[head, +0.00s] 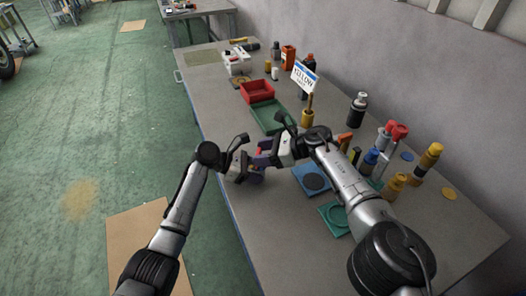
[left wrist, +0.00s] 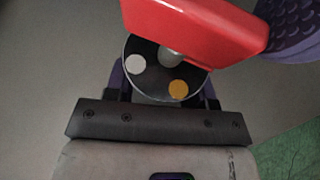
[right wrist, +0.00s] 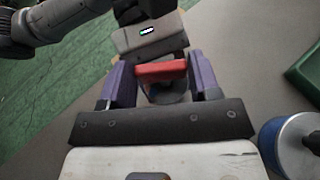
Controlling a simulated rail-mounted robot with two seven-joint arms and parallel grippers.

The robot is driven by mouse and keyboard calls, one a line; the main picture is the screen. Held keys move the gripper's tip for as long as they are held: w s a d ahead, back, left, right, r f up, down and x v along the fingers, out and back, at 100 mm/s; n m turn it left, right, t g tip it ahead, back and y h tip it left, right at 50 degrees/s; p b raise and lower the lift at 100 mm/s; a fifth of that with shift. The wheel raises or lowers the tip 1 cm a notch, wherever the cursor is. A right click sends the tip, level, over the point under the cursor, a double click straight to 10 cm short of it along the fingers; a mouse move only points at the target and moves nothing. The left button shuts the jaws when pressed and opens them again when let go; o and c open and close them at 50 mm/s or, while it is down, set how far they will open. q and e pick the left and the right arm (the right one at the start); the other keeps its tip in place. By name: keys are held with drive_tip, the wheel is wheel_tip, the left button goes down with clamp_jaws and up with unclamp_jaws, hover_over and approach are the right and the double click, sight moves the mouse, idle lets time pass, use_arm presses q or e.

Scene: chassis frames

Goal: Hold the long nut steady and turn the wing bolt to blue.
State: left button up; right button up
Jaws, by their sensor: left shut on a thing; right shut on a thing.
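The wing bolt's red wing (left wrist: 195,22) fills the top of the left wrist view, on a silver shaft above a dark disc (left wrist: 152,82). The disc shows a white dot and an orange dot; its far part is hidden under the wing. My left gripper (head: 250,173) is shut below the disc; the long nut in it is mostly hidden. My right gripper (head: 266,156) is shut on the red wing, which also shows between its purple fingers in the right wrist view (right wrist: 162,71). The two grippers face each other closely above the table's left edge.
A red bin (head: 257,91) and a green tray (head: 268,116) lie beyond the grippers. Blue (head: 311,180) and green (head: 335,217) square pads lie under or beside my right arm. Bottles and tools crowd the table's right side.

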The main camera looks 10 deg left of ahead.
drive_tip(key=shift+d+f, duration=0.1)
drive_tip(key=shift+f, duration=0.1)
drive_tip(key=o, duration=0.9)
drive_tip(key=shift+o, duration=0.2)
drive_tip(key=shift+r, duration=0.1)
wheel_tip(320, 180, up, 10)
